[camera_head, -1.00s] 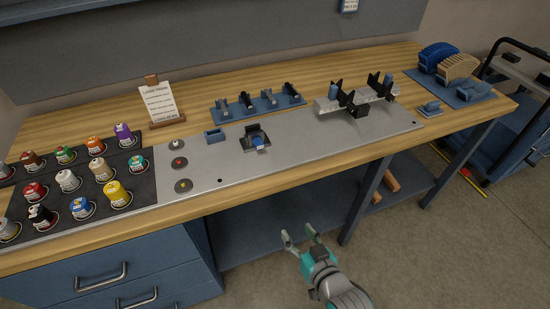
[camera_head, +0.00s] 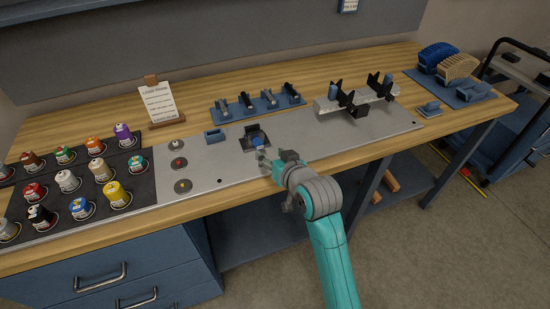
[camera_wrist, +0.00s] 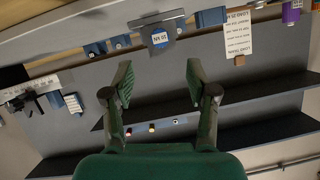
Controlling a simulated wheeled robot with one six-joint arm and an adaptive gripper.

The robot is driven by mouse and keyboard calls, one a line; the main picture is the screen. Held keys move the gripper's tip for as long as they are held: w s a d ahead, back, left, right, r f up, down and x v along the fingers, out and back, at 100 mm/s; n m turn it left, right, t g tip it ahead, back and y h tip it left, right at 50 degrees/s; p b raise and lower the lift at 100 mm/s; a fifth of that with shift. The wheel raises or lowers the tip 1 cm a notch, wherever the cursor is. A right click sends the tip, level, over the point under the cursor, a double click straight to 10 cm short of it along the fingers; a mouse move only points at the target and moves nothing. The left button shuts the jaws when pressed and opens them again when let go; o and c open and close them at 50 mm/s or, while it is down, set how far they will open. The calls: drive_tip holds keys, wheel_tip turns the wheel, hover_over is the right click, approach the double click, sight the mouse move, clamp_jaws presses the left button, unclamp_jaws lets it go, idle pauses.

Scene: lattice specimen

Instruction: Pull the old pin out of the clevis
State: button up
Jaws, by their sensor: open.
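A small dark clevis fixture (camera_head: 252,131) stands on the grey plate of the bench, with a blue part (camera_head: 258,141) at its front, probably the pin. My gripper (camera_head: 275,157) is open and empty at the front edge of the bench, in front of and slightly right of the clevis.
A blue rack (camera_head: 258,106) with several dark pieces stands behind the clevis. A small blue block (camera_head: 215,136) is to its left. A metal bar with black brackets (camera_head: 357,100) stands to the right. Several paint pots sit on a dark mat (camera_head: 143,192) at the left. A note card (camera_head: 159,104) stands behind.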

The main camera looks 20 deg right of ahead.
sight(260, 146)
drive_tip(key=x, duration=0.9)
clamp_jaws()
idle(0.4)
